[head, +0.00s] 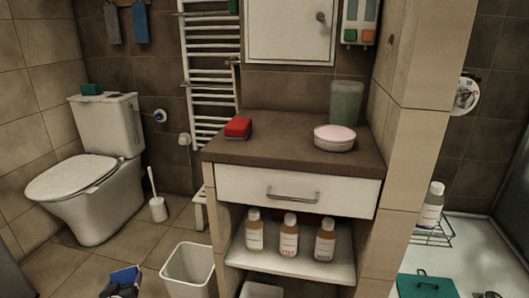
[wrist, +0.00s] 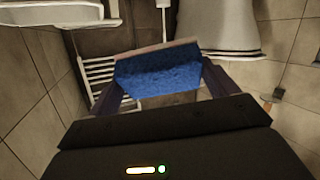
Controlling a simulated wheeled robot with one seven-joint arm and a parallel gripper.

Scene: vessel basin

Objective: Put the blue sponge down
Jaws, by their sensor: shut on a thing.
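My gripper (head: 121,286) is low at the bottom left of the head view, above the floor and left of the white bin. It is shut on the blue sponge (head: 127,274). In the wrist view the sponge (wrist: 158,76) sits between the two fingers of my gripper (wrist: 160,90), with a pale layer along its far edge. The sponge is clear of any surface that I can see. Most of my arm is outside the head view.
The brown countertop (head: 285,155) holds a red sponge-like block (head: 238,128), a pinkish round dish (head: 334,138) and a greenish tumbler (head: 346,103). Free counter lies between block and dish. A white bin (head: 188,272) and toilet (head: 85,190) stand left.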

